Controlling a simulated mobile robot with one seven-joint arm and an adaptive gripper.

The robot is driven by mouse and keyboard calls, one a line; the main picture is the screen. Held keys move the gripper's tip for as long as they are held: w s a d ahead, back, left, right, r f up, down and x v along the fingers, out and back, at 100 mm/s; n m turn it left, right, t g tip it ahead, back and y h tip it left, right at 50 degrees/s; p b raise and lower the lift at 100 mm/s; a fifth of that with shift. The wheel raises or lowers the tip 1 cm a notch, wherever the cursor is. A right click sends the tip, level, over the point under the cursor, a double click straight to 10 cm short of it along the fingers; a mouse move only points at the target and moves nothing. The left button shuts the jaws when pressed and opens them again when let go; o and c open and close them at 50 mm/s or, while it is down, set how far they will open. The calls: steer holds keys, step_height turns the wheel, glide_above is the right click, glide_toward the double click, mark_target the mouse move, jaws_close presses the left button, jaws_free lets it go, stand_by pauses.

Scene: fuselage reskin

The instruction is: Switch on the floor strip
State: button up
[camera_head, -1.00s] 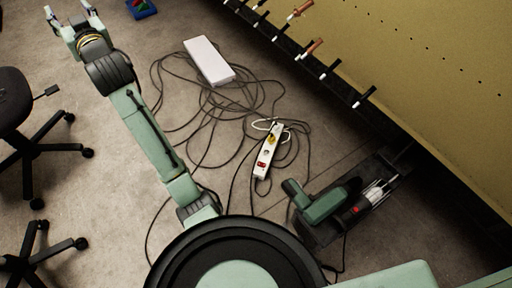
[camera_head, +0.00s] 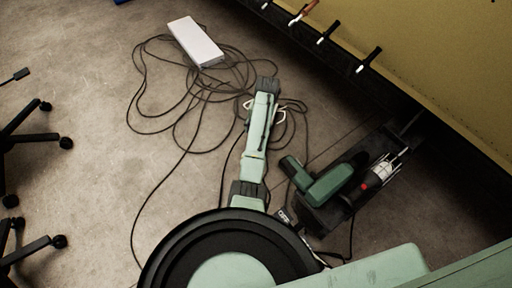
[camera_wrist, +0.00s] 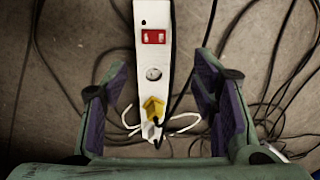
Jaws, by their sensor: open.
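The white floor strip (camera_wrist: 153,60) lies on the concrete floor and runs up the middle of the wrist view. Its red switch (camera_wrist: 154,37) is near the top of that view, with an empty round socket below it. A yellow plug (camera_wrist: 152,106) and a white plug (camera_wrist: 150,130) sit at its lower end. My gripper (camera_wrist: 160,85) is open and empty above the strip, one finger on each side in the picture. Whether the red switch is on or off I cannot tell. In the head view my arm covers the strip and my gripper.
Black cables (camera_head: 140,110) loop over the floor around the strip. A white box (camera_head: 195,42) lies behind them. Black chair legs (camera_head: 30,135) stand at left, with open floor between.

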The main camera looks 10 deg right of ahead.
steer(key=f+b, duration=0.1)
steer(key=f, duration=0.3)
steer(key=f+b, duration=0.1)
steer(key=f, duration=0.2)
steer(key=f+b, duration=0.1)
steer(key=f, duration=0.3)
steer(key=shift+s+a+f, duration=0.15)
steer(key=shift+a+f, duration=0.15)
steer(key=shift+a, duration=0.1)
steer(key=shift+c, duration=0.3)
